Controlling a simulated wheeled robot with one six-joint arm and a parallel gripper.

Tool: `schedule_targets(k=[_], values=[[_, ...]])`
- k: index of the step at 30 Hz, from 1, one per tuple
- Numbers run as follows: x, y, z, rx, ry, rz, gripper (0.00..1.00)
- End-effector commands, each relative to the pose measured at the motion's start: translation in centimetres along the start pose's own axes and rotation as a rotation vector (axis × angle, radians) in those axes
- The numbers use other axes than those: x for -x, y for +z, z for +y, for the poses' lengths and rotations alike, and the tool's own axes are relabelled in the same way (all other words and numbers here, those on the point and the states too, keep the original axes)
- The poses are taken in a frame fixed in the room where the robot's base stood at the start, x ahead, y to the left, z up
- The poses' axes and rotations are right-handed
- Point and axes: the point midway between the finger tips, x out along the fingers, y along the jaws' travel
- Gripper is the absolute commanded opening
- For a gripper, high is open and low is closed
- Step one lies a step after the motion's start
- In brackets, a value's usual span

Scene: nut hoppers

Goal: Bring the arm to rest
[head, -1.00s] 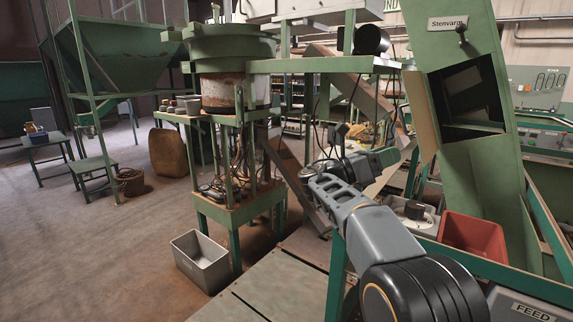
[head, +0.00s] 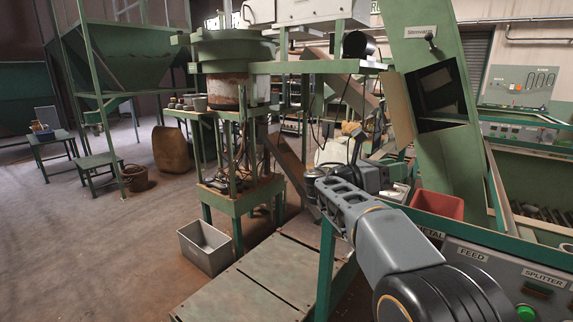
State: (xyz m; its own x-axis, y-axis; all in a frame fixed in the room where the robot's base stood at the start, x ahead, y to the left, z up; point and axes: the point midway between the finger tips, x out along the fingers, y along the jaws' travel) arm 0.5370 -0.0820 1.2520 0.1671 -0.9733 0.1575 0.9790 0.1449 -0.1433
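My arm reaches from the lower right of the head view toward the middle, beside the green machine frame. My gripper (head: 357,150) is at the far end of the arm, small and partly hidden behind the arm's own links. I cannot tell whether its fingers are open or shut, or whether anything is between them.
A red bin (head: 436,206) and a control panel (head: 500,270) with a green button stand right of my arm. A green chute (head: 440,110) rises behind. A grey bin (head: 206,246) sits on the floor at left, near a green stand (head: 240,195). Open floor (head: 90,250) lies to the left.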

Motion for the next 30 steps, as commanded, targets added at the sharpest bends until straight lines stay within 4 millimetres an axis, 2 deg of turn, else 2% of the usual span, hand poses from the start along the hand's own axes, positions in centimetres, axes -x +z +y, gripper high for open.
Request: schedule_targets(k=[8, 13, 17, 21, 27, 30], values=[[-0.8, -4.8, -3.3, -0.231, 0.044, 0.307, 0.36], [0.3, -9.7, -6.7, -0.483, -0.001, 0.614, 0.36], [3.4, -14.7, -10.6, -0.788, -0.160, 0.945, 0.36], [8.1, -19.1, -14.1, -1.117, -0.458, 1.252, 0.36], [13.2, -22.2, -17.1, -1.439, -0.901, 1.487, 0.36], [14.7, -22.9, -17.8, -1.529, -1.060, 1.535, 0.36]])
